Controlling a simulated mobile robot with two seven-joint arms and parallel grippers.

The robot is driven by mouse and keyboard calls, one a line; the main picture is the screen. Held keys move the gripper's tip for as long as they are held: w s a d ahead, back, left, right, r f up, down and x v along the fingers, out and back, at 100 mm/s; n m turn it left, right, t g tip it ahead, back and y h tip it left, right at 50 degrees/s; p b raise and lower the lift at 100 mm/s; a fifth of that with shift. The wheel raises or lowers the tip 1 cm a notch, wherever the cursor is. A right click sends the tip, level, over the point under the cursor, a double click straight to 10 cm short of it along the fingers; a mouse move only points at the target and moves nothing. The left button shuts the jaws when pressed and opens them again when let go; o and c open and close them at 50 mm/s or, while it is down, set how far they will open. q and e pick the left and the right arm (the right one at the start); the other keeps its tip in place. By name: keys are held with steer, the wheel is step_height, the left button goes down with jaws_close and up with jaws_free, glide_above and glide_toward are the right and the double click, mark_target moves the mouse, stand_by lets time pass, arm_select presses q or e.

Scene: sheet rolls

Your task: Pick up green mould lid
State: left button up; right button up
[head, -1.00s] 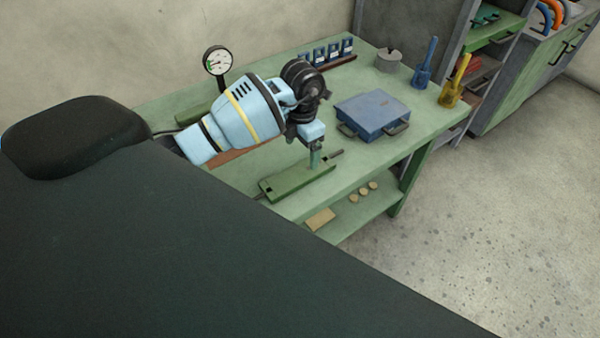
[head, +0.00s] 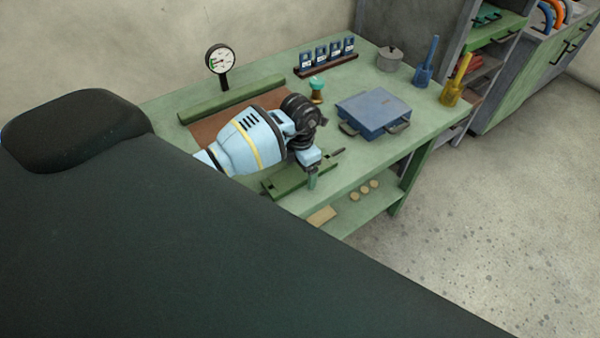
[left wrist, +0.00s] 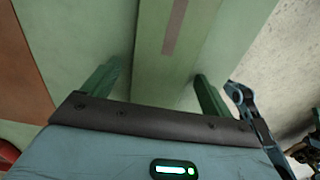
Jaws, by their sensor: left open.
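A long green bar-like piece, which I take to be the green mould lid (head: 286,186), lies near the front edge of the green workbench (head: 415,115). A dark strip shows at its ends in the head view. In the left wrist view the lid (left wrist: 160,75) runs away between my fingers, with a brownish strip along its top. My left gripper (head: 312,178) points down over the lid and is open, one green finger on each side. The arm hides part of the lid in the head view. I cannot tell whether the fingers touch it. My right gripper is not in view.
A brown sheet (head: 207,128) and a long green bar (head: 230,100) lie behind my left arm. A dial gauge (head: 221,62), a blue case (head: 373,113), a grey pot (head: 389,59) and blue and yellow holders stand around. Wooden pieces (head: 364,190) lie on the lower shelf.

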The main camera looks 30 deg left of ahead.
mark_target(300, 170)
arm_select(q)
steer(key=c, duration=1.6)
steer(key=shift+w+r, duration=0.1)
steer(key=shift+c, duration=0.3)
steer(key=shift+r, duration=0.15)
steer(key=shift+r, duration=0.25)
step_height(300, 170, up, 3)
steer(key=shift+r, duration=0.1)
steer(key=s, duration=1)
steer(key=s+r, duration=0.1)
steer(key=s, duration=0.5)
steer(key=shift+a, duration=0.35)
